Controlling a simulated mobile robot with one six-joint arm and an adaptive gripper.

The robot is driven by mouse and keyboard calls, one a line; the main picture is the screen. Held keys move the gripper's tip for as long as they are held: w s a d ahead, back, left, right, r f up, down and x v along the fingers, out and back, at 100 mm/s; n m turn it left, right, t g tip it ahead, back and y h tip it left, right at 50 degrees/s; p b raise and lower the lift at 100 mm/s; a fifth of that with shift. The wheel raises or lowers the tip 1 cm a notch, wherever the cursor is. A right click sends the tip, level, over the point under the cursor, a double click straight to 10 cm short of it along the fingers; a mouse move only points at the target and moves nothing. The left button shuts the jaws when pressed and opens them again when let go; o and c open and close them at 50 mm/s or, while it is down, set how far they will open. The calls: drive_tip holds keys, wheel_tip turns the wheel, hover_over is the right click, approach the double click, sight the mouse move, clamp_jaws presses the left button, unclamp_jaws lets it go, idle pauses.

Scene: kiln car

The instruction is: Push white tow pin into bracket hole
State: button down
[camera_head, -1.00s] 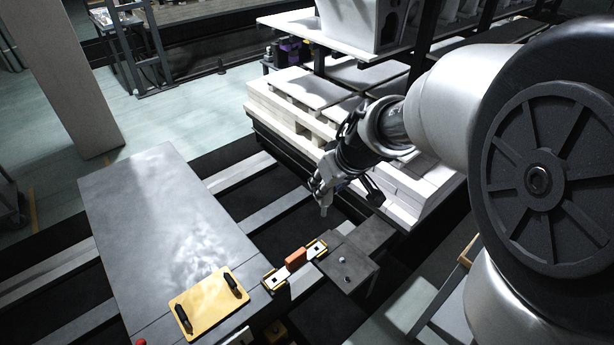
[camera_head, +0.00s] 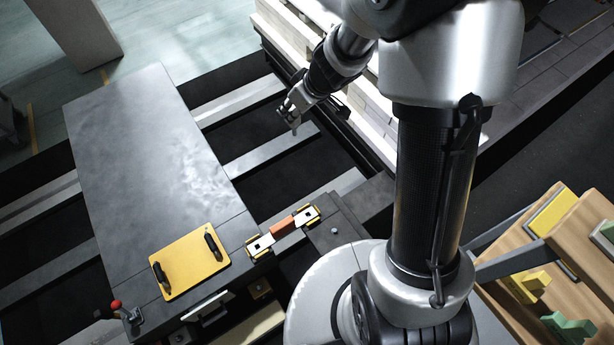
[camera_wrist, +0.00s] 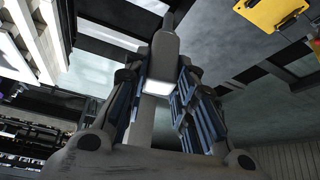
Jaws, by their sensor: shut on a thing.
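My gripper (camera_head: 291,112) hangs over the dark gap between the rails, behind and apart from the coupling, fingers pointing down. It is shut on the tow pin, whose pale tip (camera_head: 295,128) shows just below the fingers. In the wrist view the pin (camera_wrist: 165,45) is a grey, tapering piece with a bright white face, between the blue-padded fingers. Two bracket plates with yellow edges, a left one (camera_head: 259,248) and a right one (camera_head: 307,214), lie with an orange block (camera_head: 284,227) between them. Each plate shows a dark mark; I cannot tell which is the open hole.
A grey slab deck (camera_head: 150,160) lies left, bearing a yellow plate (camera_head: 190,265) with two black handles. A red-knobbed lever (camera_head: 117,305) stands at its front corner. A pale stacked kiln car (camera_head: 375,130) is behind my arm. A wooden board (camera_head: 560,260) with coloured pieces is right.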

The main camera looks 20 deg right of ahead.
drive_tip(key=s+d+f+n, duration=0.1)
drive_tip(key=s+f, duration=0.2)
drive_tip(key=f, duration=1.5)
drive_tip(key=s+d+f+n+g+y, duration=0.1)
drive_tip(key=s+f, duration=0.3)
drive_tip(key=f, duration=1.5)
drive_tip(key=shift+n, duration=0.7)
drive_tip(key=shift+s+f, duration=0.1)
drive_tip(key=shift+s, duration=0.1)
drive_tip(key=shift+f, duration=0.15)
drive_tip(key=shift+f+b, duration=2.85)
drive_tip(key=shift+f, duration=0.1)
drive_tip(key=shift+f+b, duration=2.3)
drive_tip(key=shift+f, duration=0.35)
drive_tip(key=c, duration=1.2)
unclamp_jaws()
drive_tip(key=shift+c, duration=0.2)
